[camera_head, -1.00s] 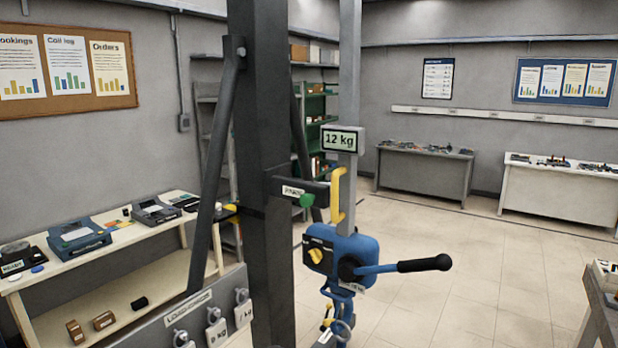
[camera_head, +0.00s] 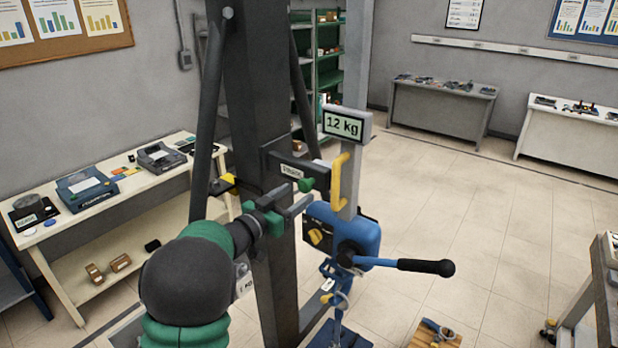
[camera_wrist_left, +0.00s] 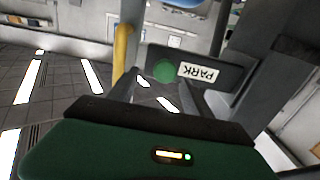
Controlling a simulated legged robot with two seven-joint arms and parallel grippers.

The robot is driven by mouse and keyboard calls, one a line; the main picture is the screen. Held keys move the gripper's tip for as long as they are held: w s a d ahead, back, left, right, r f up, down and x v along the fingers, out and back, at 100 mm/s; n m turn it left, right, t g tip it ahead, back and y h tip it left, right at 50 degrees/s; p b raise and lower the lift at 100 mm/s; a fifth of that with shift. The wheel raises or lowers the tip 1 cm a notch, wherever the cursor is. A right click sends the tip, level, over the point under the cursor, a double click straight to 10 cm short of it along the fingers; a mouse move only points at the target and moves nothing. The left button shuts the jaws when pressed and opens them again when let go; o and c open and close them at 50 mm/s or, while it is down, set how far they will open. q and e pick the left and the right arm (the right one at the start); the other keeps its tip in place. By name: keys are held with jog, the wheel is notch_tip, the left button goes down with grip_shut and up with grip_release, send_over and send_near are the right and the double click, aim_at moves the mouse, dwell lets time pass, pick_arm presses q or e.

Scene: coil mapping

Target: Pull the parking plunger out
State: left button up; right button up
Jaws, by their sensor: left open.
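The parking plunger shows as a green round knob (camera_head: 307,184) at the end of a dark bracket with a PARK label (camera_head: 291,171). In the left wrist view the green knob (camera_wrist_left: 165,71) sits beside the label (camera_wrist_left: 198,73), just beyond the fingertips. My left gripper (camera_head: 298,199) is open and empty, close below the knob in the head view. In the left wrist view its two fingers (camera_wrist_left: 157,82) are spread, with the knob between their tips in the picture. I cannot tell whether they touch it. My right gripper is not in view.
A yellow handle (camera_head: 338,182) and a 12 kg display (camera_head: 347,122) are right of the knob. A blue housing (camera_head: 345,232) with a black-gripped lever (camera_head: 425,267) is below. A dark column (camera_head: 247,110) stands behind. A bench (camera_head: 110,207) is at left.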

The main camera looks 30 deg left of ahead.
aim_at(303, 188)
pick_arm(q)
jog(key=w, duration=0.2)
jog(key=w+a+p, duration=0.1)
jog(key=w, duration=0.3)
jog(key=shift+w+a+f+p, duration=0.15)
jog(key=shift+a+f+p, duration=0.2)
jog(key=shift+d+r, duration=0.3)
jog(key=shift+d, duration=0.7)
jog(key=shift+c, duration=0.7)
jog(key=shift+d, duration=0.1)
jog(key=shift+c, duration=1.3)
jog(key=shift+w+f, duration=0.1)
jog(key=shift+w, duration=0.05)
jog(key=shift+c, duration=1.2)
jog(key=shift+a, duration=0.4)
jog(key=shift+c, duration=1.1)
jog(key=shift+s+a+f, duration=0.1)
jog(key=shift+s+a, duration=0.1)
jog(key=shift+a, duration=0.1)
grip_shut()
jog(key=shift+d, duration=0.25)
jog(key=shift+w+d, duration=0.1)
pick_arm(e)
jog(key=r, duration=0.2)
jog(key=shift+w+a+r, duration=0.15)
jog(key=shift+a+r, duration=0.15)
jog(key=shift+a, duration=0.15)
